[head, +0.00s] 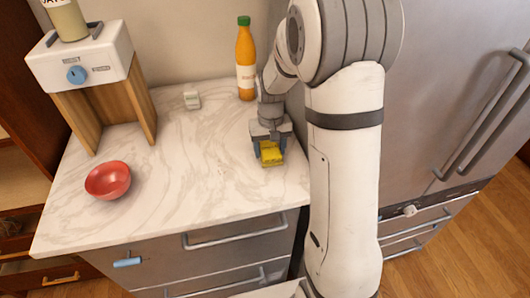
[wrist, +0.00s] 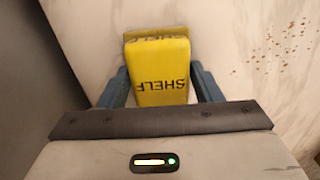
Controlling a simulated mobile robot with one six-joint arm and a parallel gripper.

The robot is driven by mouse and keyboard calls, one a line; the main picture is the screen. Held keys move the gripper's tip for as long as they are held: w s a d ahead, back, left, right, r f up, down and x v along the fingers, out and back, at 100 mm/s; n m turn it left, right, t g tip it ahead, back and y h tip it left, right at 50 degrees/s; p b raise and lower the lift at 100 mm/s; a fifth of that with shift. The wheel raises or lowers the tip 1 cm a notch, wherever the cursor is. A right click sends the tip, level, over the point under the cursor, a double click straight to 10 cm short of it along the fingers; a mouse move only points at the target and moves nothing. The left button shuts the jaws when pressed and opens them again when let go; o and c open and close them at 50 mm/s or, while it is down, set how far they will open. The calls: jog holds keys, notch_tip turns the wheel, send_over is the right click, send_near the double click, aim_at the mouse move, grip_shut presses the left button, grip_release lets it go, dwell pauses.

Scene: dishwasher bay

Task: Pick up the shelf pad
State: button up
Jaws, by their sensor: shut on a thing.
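The shelf pad (head: 271,153) is a yellow block at the right part of the marble counter, beneath my gripper (head: 270,142). In the wrist view the pad (wrist: 160,72) shows the word SHELF upside down. My gripper (wrist: 161,88) is shut on the pad, with one blue-grey finger on each side of it. A second yellow face with similar lettering shows just beyond the pad's far edge; I cannot tell whether it is another pad or a reflection. I cannot tell whether the pad touches the counter.
A red bowl (head: 108,180) sits at the counter's left. A white dispenser (head: 80,62) on wooden legs is at the back left. Brown specks (wrist: 262,52) mark the counter. Its middle is clear.

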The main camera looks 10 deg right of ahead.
aim_at(270, 148)
notch_tip(270, 148, up, 10)
jog(key=shift+b, duration=0.35)
dwell(0.4)
jog(key=o, duration=0.3)
jog(key=shift+c, duration=1.1)
